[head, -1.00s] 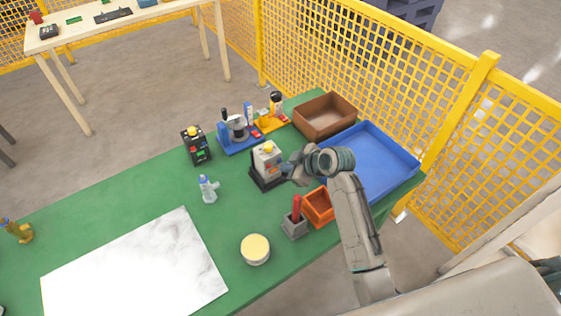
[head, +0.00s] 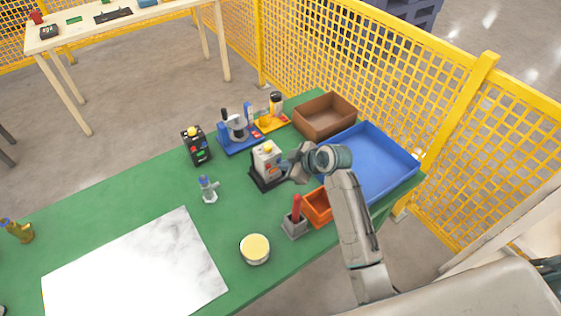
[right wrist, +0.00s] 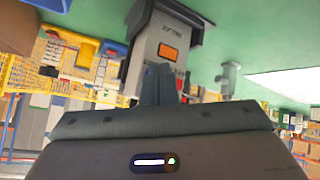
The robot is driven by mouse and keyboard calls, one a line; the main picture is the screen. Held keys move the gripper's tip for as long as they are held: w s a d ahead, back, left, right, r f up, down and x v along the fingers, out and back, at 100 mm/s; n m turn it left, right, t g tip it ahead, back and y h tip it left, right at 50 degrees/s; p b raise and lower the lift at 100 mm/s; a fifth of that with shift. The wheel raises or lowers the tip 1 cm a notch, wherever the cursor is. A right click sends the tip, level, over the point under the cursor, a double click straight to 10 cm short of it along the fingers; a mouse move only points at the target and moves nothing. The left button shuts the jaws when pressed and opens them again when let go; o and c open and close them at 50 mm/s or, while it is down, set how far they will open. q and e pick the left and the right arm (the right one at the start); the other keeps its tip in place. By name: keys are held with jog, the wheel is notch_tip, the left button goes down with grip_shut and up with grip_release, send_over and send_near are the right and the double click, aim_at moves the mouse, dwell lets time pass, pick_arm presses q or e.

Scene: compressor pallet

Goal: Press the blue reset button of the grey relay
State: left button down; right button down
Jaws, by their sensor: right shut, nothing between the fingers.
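The grey relay (head: 265,163) stands on a black base on the green table, with a yellow part on its top. In the right wrist view the relay (right wrist: 155,49) appears upside down, with an orange label on its face. My right gripper (head: 283,165) is at the relay's right side in the head view. Its fingers (right wrist: 163,70) are shut and empty, in front of the relay face close to the label. I cannot tell whether they touch it. The blue reset button does not show; the fingers hide part of the face. My left gripper is out of view.
Close to the right arm are an orange bin (head: 318,208), a blue tray (head: 398,177) and a grey block with a red lever (head: 295,224). A black box with a yellow button (head: 196,148) and a small bottle (head: 208,190) stand left of the relay.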

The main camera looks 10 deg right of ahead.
jog(key=shift+w+a, duration=0.1)
jog(key=shift+w, duration=0.05)
dwell(0.4)
jog(key=shift+s+d+p, duration=0.25)
jog(key=shift+s+p, duration=0.2)
jog(key=shift+s, duration=0.1)
jog(key=shift+s, duration=0.1)
jog(key=s+p, duration=0.1)
jog(key=s+d, duration=0.1)
jog(key=s, duration=0.1)
jog(key=s+d+p, duration=0.1)
jog(key=s, duration=0.1)
jog(key=shift+s+p, duration=0.25)
jog(key=shift+p, duration=0.1)
dwell(0.7)
